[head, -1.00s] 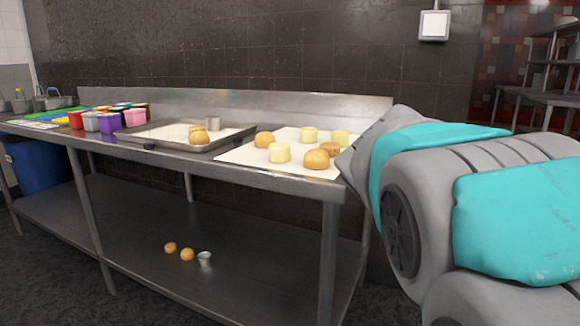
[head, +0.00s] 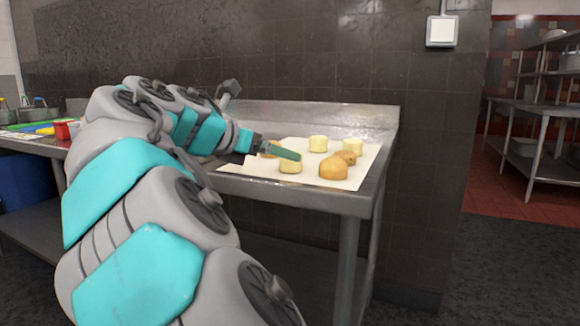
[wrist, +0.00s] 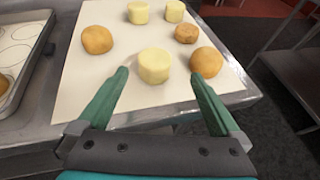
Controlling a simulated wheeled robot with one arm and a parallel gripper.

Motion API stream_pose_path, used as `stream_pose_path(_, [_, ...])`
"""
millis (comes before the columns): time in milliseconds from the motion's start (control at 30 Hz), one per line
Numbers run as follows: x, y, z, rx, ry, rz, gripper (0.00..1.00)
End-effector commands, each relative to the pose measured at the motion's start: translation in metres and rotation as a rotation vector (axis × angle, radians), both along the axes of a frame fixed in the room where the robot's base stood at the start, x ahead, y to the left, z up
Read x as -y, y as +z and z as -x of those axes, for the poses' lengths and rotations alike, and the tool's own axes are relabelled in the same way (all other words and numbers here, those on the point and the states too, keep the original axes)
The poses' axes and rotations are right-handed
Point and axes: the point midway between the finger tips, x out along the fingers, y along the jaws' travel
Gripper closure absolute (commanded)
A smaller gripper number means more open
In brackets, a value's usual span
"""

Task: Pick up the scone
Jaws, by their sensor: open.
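On a white paper sheet (head: 240,169) at the counter's end sit pale yellow and golden-brown round pieces; the frames do not tell which one is the scone. In the wrist view, my gripper (wrist: 160,75) is open and empty, above the sheet's near side. A pale piece (wrist: 154,66) appears between its green fingertips, with no visible contact. A golden piece (wrist: 206,61) is by the right fingertip, and another golden piece (wrist: 97,40) is up and left. A smaller golden piece (wrist: 186,34) and two pale pieces (wrist: 138,13) (wrist: 174,11) are farther back. In the head view, my gripper (head: 276,150) partly covers the pieces.
A metal tray (wrist: 40,42) with lined paper is left of the sheet in the wrist view. The metal counter (head: 310,194) has a raised back edge against a dark tiled wall. Open floor and a metal shelf rack (head: 535,110) are to the right.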

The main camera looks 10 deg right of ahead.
Motion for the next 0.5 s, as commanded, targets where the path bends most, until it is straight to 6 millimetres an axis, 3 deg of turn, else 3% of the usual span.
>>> stream_pose_path(500, [0.026, -0.022, -0.03, -0.007, 0.005, 0.005, 0.0])
